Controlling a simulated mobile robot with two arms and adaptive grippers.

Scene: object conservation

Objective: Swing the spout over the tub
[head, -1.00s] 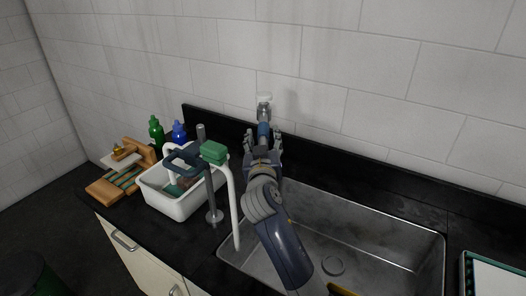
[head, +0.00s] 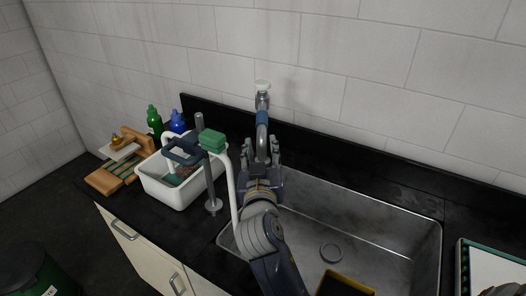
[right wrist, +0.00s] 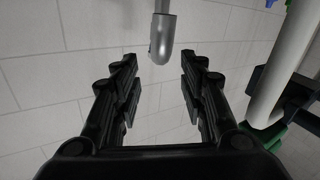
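The metal spout (head: 262,138) hangs from a wall tap with a white knob and a blue collar, above the sink's back edge. My right gripper (head: 261,150) is open, with its fingers to either side of the spout in the head view. In the right wrist view, the spout's rounded end (right wrist: 163,38) shows just beyond the open fingertips (right wrist: 160,65), between them and apart from both. The white tub (head: 160,196) stands on the counter left of the sink, with dark and reddish things in it. My left gripper is not in view.
A grey post (head: 213,205) with a dark loop and a white pipe (head: 233,195) with a green block (head: 212,139) stand between tub and sink. Green (head: 154,121) and blue (head: 177,122) bottles stand behind the tub. The sink (head: 375,235) is mostly clear.

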